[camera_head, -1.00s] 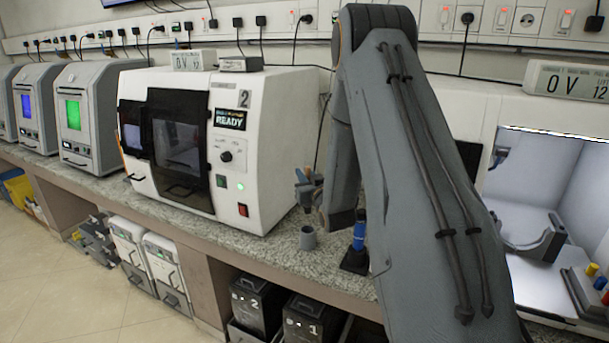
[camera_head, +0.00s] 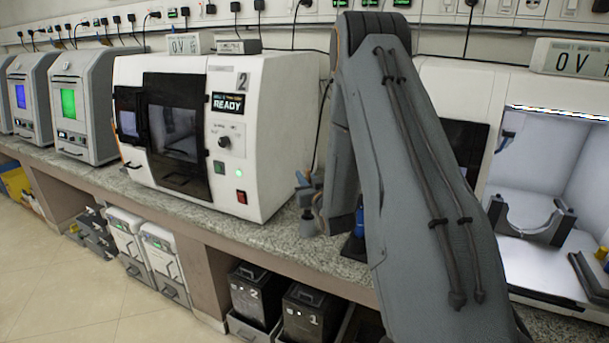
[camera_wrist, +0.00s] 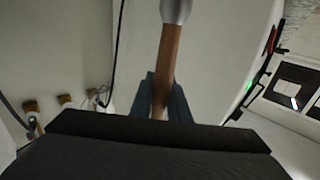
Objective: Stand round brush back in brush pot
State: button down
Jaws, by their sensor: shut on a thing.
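My gripper (camera_wrist: 163,92) is shut on the round brush (camera_wrist: 170,58), seen in the wrist view as a wooden handle with a silver ferrule at the top edge. The brush's tip is out of that view. In the head view my gripper (camera_head: 306,184) is small beside the white machine, partly behind my arm.
A blue item (camera_head: 360,224) in a dark stand is close right of the pot, partly behind my arm. The white machine (camera_head: 268,165) marked 2 stands close to the left. A lit white cabinet (camera_head: 590,185) is at the right. The bench edge runs in front.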

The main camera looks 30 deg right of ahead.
jog(key=shift+f+b, duration=1.2)
jog(key=shift+f, duration=0.75)
jog(key=c, duration=1.6)
grip_release()
jog(key=s, duration=0.2)
jog(key=s+b, duration=0.1)
jog(key=s, duration=0.2)
jog(key=s+a, duration=0.1)
jog(key=s, duration=0.1)
jog(key=shift+s+b, duration=0.3)
jog(key=shift+b, duration=0.1)
jog(key=shift+d, duration=0.1)
